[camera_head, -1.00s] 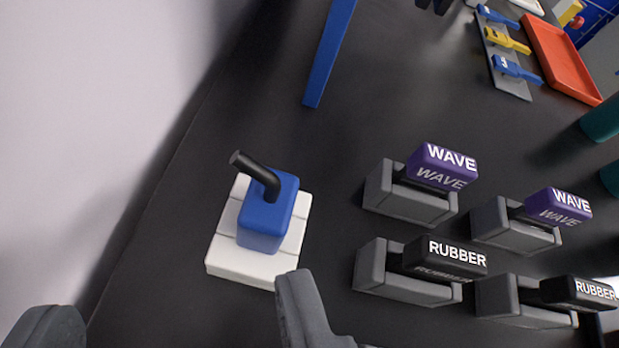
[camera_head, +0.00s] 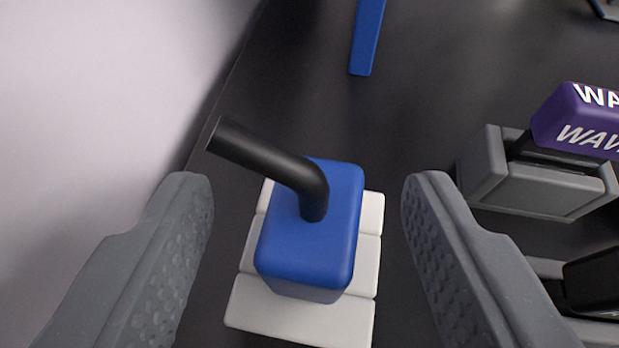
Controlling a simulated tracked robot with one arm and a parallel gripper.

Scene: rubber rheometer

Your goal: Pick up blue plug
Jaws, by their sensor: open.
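The blue plug (camera_head: 320,240) is a rounded blue block with a bent black cable (camera_head: 262,158) coming out of its top toward the upper left. It sits on a white power strip (camera_head: 300,318) on the dark surface. My gripper (camera_head: 308,190) is open, with one grey finger to the left of the plug and one to the right. Gaps show between both fingers and the plug. The plug's underside is hidden.
A pale wall (camera_head: 90,90) runs along the left. At the right are a purple WAVE block (camera_head: 580,120) in a grey holder (camera_head: 540,190) and a partly cut-off black block (camera_head: 597,280). A blue bar (camera_head: 367,40) is beyond the plug. The dark surface (camera_head: 440,90) between is clear.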

